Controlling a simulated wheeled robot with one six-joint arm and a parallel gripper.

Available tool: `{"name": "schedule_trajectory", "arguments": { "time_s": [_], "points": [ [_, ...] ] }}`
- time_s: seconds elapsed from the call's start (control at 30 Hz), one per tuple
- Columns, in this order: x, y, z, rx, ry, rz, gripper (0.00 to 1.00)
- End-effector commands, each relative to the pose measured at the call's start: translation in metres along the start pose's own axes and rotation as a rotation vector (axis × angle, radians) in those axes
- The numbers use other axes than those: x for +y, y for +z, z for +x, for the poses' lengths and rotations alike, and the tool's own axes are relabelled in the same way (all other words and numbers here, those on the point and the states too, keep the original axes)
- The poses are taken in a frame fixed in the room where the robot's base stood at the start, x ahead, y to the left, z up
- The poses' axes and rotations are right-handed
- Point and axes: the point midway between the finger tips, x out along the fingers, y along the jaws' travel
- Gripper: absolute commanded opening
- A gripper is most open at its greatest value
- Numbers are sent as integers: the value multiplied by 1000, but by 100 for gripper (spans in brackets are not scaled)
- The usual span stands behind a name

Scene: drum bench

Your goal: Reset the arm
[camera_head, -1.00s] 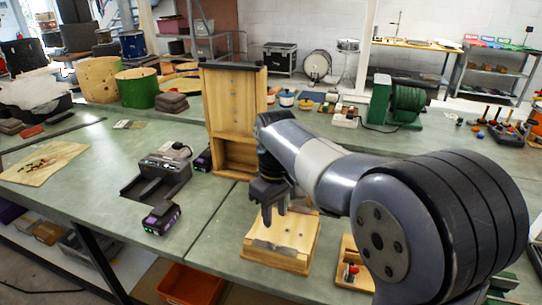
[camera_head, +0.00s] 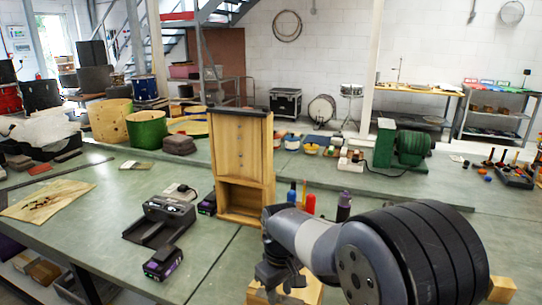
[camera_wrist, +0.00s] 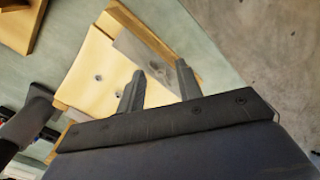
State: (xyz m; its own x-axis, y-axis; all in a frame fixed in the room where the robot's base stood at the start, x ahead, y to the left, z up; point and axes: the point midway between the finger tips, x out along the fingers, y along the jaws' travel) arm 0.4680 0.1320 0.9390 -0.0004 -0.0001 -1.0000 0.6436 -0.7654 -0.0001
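My gripper (camera_head: 278,277) hangs over the front part of the bench in the head view, at the end of my grey arm. In the wrist view its two fingers (camera_wrist: 160,80) stand apart with nothing visible between them. Below and beyond the fingers lies a light wooden block (camera_wrist: 98,72) with a metal plate (camera_wrist: 143,52) along one edge. In the head view my arm and gripper hide most of this wooden block (camera_head: 312,291).
A tall wooden cabinet (camera_head: 242,150) stands behind my gripper. A charger (camera_head: 163,217) and a battery pack (camera_head: 162,263) lie to its left. Bottles, including a dark one (camera_head: 344,206), stand behind my arm. The bench (camera_head: 105,212) has bare room at left.

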Motion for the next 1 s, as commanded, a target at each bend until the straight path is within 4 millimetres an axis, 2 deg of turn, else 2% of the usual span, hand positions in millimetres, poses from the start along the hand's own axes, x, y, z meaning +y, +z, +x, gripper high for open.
{"name": "schedule_trajectory", "arguments": {
  "time_s": [0.37, 0.9, 1.0],
  "points": [
    [0, 0, -3, 0, 0, -66, 34],
    [0, -1, -111, 6, 3, -61, 34],
    [0, 1, -86, -5, -2, -61, 34]
  ]
}}
